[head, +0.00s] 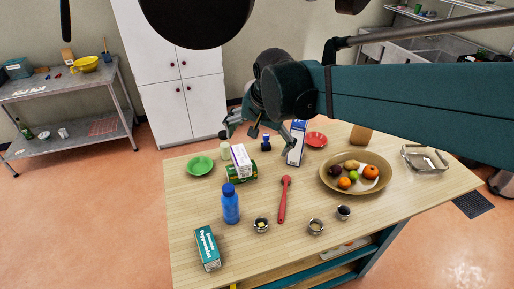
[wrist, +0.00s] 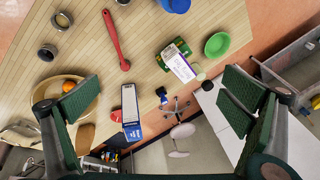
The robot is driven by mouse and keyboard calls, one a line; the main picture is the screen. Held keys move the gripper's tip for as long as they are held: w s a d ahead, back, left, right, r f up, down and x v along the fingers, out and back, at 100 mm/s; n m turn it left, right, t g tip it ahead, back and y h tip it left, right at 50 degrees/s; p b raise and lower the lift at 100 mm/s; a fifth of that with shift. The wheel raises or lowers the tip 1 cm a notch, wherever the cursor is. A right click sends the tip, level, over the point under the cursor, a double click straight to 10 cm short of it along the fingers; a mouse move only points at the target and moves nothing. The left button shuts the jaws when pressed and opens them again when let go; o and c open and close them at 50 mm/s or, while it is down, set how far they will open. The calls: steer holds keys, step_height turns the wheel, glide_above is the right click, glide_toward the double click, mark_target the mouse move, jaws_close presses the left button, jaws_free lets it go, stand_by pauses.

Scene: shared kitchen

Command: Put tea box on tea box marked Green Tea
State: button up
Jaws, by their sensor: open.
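A green box (head: 243,176) lies on the table left of centre; its label is too small to read. A white box with purple print (head: 240,155) lies across it, overlapping its top. Both also show in the wrist view, the white box (wrist: 181,66) over the green box (wrist: 175,48). A teal and white box marked Peppermint (head: 208,247) lies at the table's front left. A blue and white box (head: 297,143) stands at the back, partly behind my gripper. My gripper (head: 262,134) is open and empty above the table's far side, apart from the boxes.
A blue bottle (head: 231,206), a red spoon (head: 284,198), small metal cups and a green plate (head: 200,165) surround the boxes. A fruit bowl (head: 326,183) and a glass dish (head: 425,158) stand on the right.

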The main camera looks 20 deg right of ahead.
steer(key=s+f+n+t, duration=0.2)
steer(key=s+n, duration=0.6)
steer(key=s, duration=0.8)
steer(key=shift+d+f+t, duration=0.15)
steer(key=shift+d+t, duration=0.1)
steer(key=shift+t, duration=0.45)
steer(key=shift+s, duration=0.1)
